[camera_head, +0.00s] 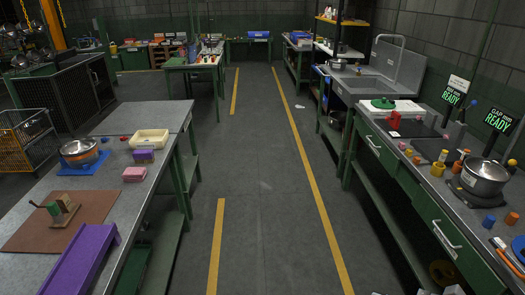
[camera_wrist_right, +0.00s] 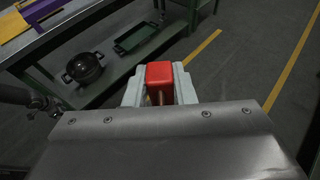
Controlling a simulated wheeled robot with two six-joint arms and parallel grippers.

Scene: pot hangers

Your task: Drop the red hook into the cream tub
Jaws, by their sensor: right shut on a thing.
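My right gripper (camera_wrist_right: 160,95) is shut on the red hook (camera_wrist_right: 160,73) in the right wrist view. Only a red block-like part of the hook shows between the pale fingers, with a thin tan piece below it; the rest is hidden. The cream tub (camera_head: 151,138) is a shallow open box on the left bench in the head view, behind a purple block. The tub is not seen in the right wrist view. Neither gripper is seen clearly in the head view, and my left gripper is in no view.
The left bench (camera_head: 190,112) also holds a pot (camera_head: 79,152), a pink block (camera_head: 134,174), a brown board (camera_head: 30,235) and a purple channel (camera_head: 80,262). A black pot (camera_wrist_right: 83,68) and green tray (camera_wrist_right: 135,37) are on its lower shelf. The aisle floor (camera_head: 265,200) is clear.

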